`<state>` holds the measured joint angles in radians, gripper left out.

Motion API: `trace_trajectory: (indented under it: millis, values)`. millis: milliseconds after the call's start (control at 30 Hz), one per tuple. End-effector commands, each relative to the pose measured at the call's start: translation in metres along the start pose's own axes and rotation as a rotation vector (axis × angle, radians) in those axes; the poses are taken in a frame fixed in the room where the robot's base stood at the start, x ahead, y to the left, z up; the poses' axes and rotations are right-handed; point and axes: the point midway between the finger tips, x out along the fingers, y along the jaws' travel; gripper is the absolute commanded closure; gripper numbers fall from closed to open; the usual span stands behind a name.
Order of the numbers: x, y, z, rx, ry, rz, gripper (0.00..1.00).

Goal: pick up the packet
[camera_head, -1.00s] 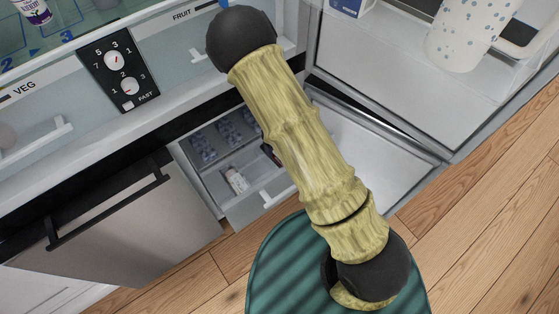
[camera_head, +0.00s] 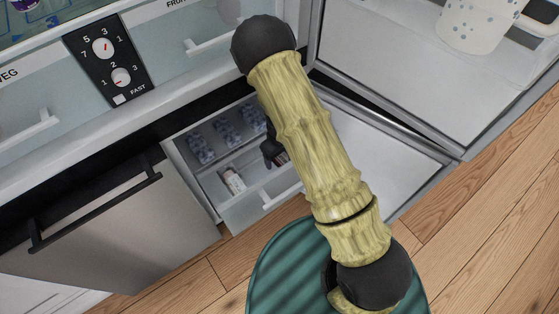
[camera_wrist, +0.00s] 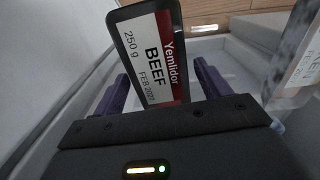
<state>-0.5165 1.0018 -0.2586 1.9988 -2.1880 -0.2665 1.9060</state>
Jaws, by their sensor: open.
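The packet (camera_wrist: 155,55) is a dark-edged tray with a white and red label reading "Yemlidor BEEF 250 g". In the wrist view it stands tilted between the two purple fingers of my gripper (camera_wrist: 163,85). The fingers are open, with a visible gap on each side of it; its lower end is hidden behind the gripper body. In the head view my dark gripper (camera_head: 273,150) is down inside the open drawer, partly hidden by my arm. A small part of the packet (camera_head: 283,158) seems to show just below it.
A pale labelled item (camera_wrist: 300,70) stands right of the packet in the wrist view.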

Motion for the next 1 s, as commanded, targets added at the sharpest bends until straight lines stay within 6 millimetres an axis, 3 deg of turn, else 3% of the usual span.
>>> trace_trajectory:
  millis: [100, 600, 633, 867, 1000]
  values:
    - [0.0091, 0.0002, -0.0003, 0.001, 0.002, 0.0, 0.24]
    - [0.0078, -0.0001, -0.0004, 0.0, 0.002, 0.0, 0.24]
    - [0.0078, -0.0001, -0.0004, 0.0, 0.002, 0.0, 0.26]
    - [0.0078, -0.0001, -0.0004, 0.0, 0.002, 0.0, 0.71]
    - [0.0075, 0.0, -0.0006, 0.0, 0.002, 0.0, 0.75]
